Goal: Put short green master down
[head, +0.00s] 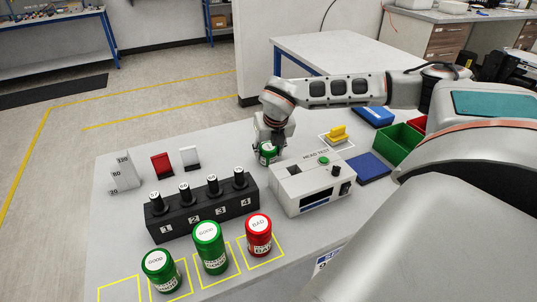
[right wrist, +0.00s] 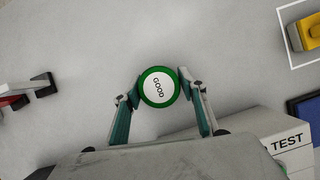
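The short green master (head: 267,153), a green can with a white "GOOD" top, is at the back of the white table, left of the head test box (head: 312,185). My right gripper (head: 268,146) is around it from above. In the right wrist view (right wrist: 160,84) the two fingertips touch opposite sides of the can (right wrist: 159,87), so it is shut on it. The can is upright; whether its base touches the table cannot be told. My left gripper is not in view.
A black rack (head: 203,207) with numbered black plugs stands left of the box. Two green cans (head: 209,247) and a red can (head: 258,235) stand in yellow squares at the front; the far left square (head: 120,290) is empty. Red and white blocks (head: 162,165) stand further left.

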